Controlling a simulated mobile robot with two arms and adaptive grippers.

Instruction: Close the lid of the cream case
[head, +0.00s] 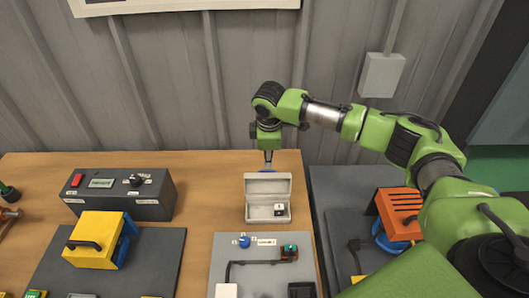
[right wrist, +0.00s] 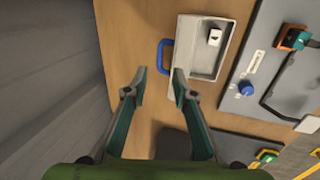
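The cream case (head: 268,214) stands on the wooden bench with its lid (head: 268,185) raised at the back. A small white and black block (head: 280,209) lies inside. The case also shows in the right wrist view (right wrist: 204,66), with a blue handle (right wrist: 163,56) on its left side. My right gripper (head: 268,163) points down behind the raised lid. In the right wrist view its two fingers (right wrist: 158,88) are apart with nothing between them, close to the handle. Whether a finger touches the lid or handle is hard to tell. My left gripper is not in view.
A grey panel (head: 225,262) with a blue knob lies just in front of the case. A dark control box (head: 122,205) and a yellow device (head: 95,240) stand to the left. An orange device (head: 398,212) stands on the right. A grey corrugated wall rises behind the bench.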

